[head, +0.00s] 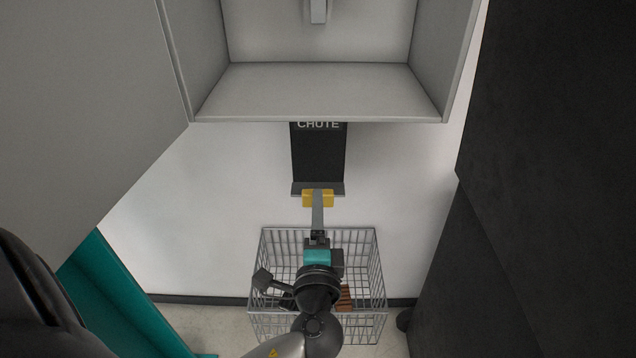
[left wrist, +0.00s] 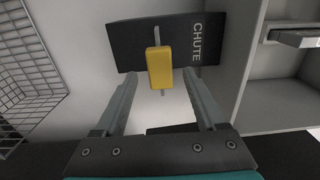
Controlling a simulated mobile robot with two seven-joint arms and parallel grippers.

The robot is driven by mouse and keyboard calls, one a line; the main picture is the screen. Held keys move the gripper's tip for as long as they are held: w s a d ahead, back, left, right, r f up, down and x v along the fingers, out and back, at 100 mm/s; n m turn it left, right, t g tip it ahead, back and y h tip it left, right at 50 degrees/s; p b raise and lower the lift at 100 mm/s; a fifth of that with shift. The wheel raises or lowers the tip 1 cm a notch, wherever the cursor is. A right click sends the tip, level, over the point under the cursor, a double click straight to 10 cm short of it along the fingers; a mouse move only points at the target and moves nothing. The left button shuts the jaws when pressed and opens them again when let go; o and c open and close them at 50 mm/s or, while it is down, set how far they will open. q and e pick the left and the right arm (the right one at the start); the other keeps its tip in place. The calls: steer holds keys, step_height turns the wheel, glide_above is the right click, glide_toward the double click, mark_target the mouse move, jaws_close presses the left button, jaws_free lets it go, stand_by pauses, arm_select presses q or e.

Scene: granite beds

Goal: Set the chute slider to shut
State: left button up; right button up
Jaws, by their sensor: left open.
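The chute panel (head: 318,158) is a black plate lettered CHUTE on the white wall; it also shows in the left wrist view (left wrist: 221,50). Its slider has a yellow block-shaped knob (head: 308,198) at the panel's lower end. In the left wrist view the knob (left wrist: 160,67) sits on a thin slot, with slot showing on both sides of it. My left gripper (head: 318,212) is at the knob, open. In the wrist view its fingers lie either side of the knob with gaps showing; I cannot tell the depth. My right gripper is not in view.
An open grey cabinet (head: 320,92) overhangs the panel. A wire basket (head: 372,262) stands below, under my left arm, with a brown item (head: 346,296) inside. Dark panels (head: 560,130) stand at the right. The white wall beside the chute is clear.

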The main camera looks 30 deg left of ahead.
mark_target(318, 186)
arm_select(q)
steer(key=x, duration=0.7)
steer(key=shift+w+a, duration=0.15)
steer(key=shift+w, duration=0.2)
jaws_close()
stand_by(1.0)
